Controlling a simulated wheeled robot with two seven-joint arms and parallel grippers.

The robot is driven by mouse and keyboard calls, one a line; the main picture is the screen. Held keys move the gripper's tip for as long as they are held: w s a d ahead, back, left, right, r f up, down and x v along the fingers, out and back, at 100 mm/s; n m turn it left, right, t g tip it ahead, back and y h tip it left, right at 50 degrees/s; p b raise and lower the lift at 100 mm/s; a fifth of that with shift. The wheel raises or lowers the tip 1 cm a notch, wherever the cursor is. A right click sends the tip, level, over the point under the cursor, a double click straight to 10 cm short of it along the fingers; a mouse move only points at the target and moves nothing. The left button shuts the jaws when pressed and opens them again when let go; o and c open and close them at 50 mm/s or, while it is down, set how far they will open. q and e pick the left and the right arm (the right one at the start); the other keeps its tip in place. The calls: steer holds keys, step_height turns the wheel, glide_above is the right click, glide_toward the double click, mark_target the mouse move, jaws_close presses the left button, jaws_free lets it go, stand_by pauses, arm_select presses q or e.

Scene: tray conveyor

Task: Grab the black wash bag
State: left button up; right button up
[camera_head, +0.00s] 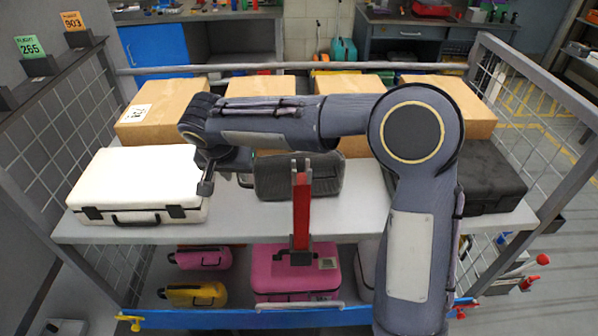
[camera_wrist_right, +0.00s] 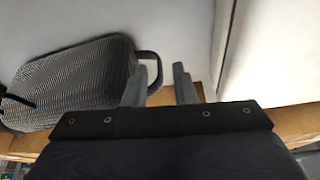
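The black wash bag (camera_head: 298,180) lies on the upper shelf between the white case and the dark case, partly behind a red upright. In the right wrist view the bag (camera_wrist_right: 75,85) is a ribbed dark grey block at the left, with a loop handle (camera_wrist_right: 150,62) at its end. My right gripper (camera_head: 206,184) reaches over from the right and hangs at the bag's left end, near the white case. Its fingers (camera_wrist_right: 162,84) are apart. The left finger overlaps the handle in the picture; I cannot tell whether it touches. My left gripper is not in view.
A white case (camera_head: 135,178) stands close to my right gripper on its left. A dark case (camera_head: 490,178) is at the right. Cardboard boxes (camera_head: 160,112) line the back. The lower shelf holds a pink case (camera_head: 290,272) and smaller bags. Mesh sides flank the rack.

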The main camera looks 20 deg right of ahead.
steer(key=shift+x, duration=1)
jaws_close()
steer(key=shift+r, duration=0.1)
